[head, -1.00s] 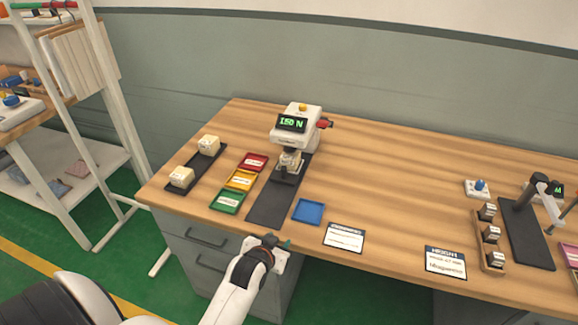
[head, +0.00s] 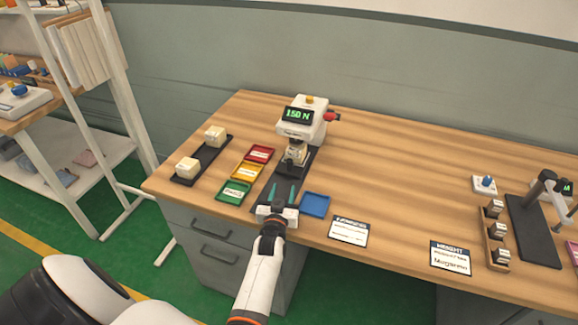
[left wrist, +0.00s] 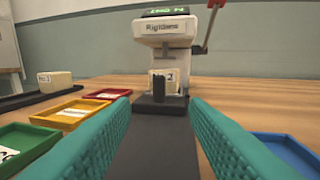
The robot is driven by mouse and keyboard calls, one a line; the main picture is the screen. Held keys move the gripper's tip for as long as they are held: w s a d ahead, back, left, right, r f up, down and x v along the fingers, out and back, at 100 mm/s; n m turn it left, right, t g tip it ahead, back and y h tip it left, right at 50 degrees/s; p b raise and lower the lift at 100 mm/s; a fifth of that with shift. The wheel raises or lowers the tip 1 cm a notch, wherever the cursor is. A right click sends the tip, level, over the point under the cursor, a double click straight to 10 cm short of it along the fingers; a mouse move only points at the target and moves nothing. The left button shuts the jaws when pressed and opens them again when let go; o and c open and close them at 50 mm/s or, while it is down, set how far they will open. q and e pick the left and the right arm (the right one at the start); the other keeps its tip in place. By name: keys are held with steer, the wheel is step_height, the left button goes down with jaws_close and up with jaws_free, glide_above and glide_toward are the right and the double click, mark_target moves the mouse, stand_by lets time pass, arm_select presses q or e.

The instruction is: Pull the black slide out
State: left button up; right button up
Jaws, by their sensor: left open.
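The black slide is a dark plate with a raised block at its far end, lying on a long dark base strip (head: 262,188) under the white press (head: 305,121). In the left wrist view the slide's block (left wrist: 161,104) carries a small upright dark handle and a pale labelled cube (left wrist: 170,76). My left gripper (head: 280,196) is open and empty over the near end of the strip, pointing at the press. In the left wrist view its teal fingers (left wrist: 161,140) stand either side of the strip, short of the handle. My right gripper is not in view.
Red (head: 260,154), yellow (head: 248,172) and green (head: 234,191) trays lie left of the strip. A blue tray (head: 315,205) lies close right of my gripper. A black rack (head: 203,160) with two cubes stands farther left.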

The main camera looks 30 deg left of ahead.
mark_target(289, 165)
arm_select(q)
steer(key=b+x, duration=0.4)
steer(key=x, duration=0.1)
steer(key=b+x, duration=0.4)
steer(key=x, duration=0.1)
steer(key=shift+w+a+f, duration=0.15)
steer(key=shift+w+f, duration=0.1)
steer(key=shift+w+a+r+b, duration=0.2)
steer(key=shift+w+a+b, duration=0.15)
steer(key=shift+w, duration=0.25)
jaws_close()
